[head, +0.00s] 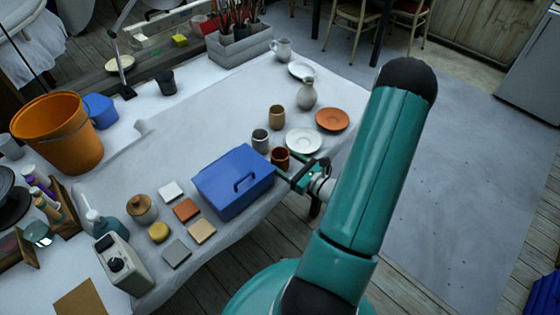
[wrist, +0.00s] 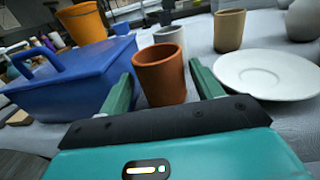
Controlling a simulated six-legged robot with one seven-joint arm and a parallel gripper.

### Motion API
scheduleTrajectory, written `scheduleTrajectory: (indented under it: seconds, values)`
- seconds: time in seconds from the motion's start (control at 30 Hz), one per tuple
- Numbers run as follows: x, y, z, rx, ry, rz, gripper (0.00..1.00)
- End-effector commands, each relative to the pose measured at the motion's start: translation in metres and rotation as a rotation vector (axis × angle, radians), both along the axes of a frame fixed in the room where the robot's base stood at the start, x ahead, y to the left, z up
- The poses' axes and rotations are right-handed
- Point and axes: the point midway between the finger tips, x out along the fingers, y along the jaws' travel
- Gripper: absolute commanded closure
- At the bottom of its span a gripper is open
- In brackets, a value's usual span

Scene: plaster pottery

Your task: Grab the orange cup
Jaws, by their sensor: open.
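The orange cup (wrist: 160,76) is a reddish-orange, handleless cup standing upright on the white-covered table. In the wrist view it sits between and just beyond the two green fingers of my gripper (wrist: 158,88). The fingers are apart, with a gap visible on the right side of the cup. In the head view the cup (head: 280,158) stands beside the blue box, and my gripper (head: 297,178) is at its near side, at the table's edge. The cup's lower part is partly hidden by my gripper in the head view.
A blue box (head: 232,186) stands close left of the cup, a white plate (head: 303,141) close right. A grey cup (head: 260,141) and tan cup (head: 277,117) stand behind. An orange plate (head: 332,119) and vase (head: 307,94) lie farther back. The table's middle is clear.

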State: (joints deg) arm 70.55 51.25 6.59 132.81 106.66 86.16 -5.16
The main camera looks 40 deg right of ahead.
Motion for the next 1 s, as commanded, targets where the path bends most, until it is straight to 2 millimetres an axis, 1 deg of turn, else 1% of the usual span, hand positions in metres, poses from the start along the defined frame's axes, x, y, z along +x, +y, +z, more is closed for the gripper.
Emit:
scheduleTrajectory:
  seconds: [0.03,0.1,0.2,0.47,0.6,0.63,0.67,1.0]
  values:
    - [0.009,0.002,-0.001,0.000,-0.001,0.003,0.35]
    - [0.019,0.003,-0.001,-0.001,-0.002,0.003,0.35]
    - [0.029,0.004,-0.001,-0.001,-0.001,0.002,0.35]
    - [0.032,0.004,-0.001,-0.001,0.000,0.000,0.35]
    - [0.032,0.004,-0.001,-0.001,-0.001,0.000,0.62]
    - [0.031,0.004,-0.001,-0.001,-0.001,0.000,0.68]
    - [0.031,0.004,-0.001,-0.001,-0.001,0.000,0.72]
    - [0.032,0.004,0.002,-0.002,-0.002,0.000,0.72]
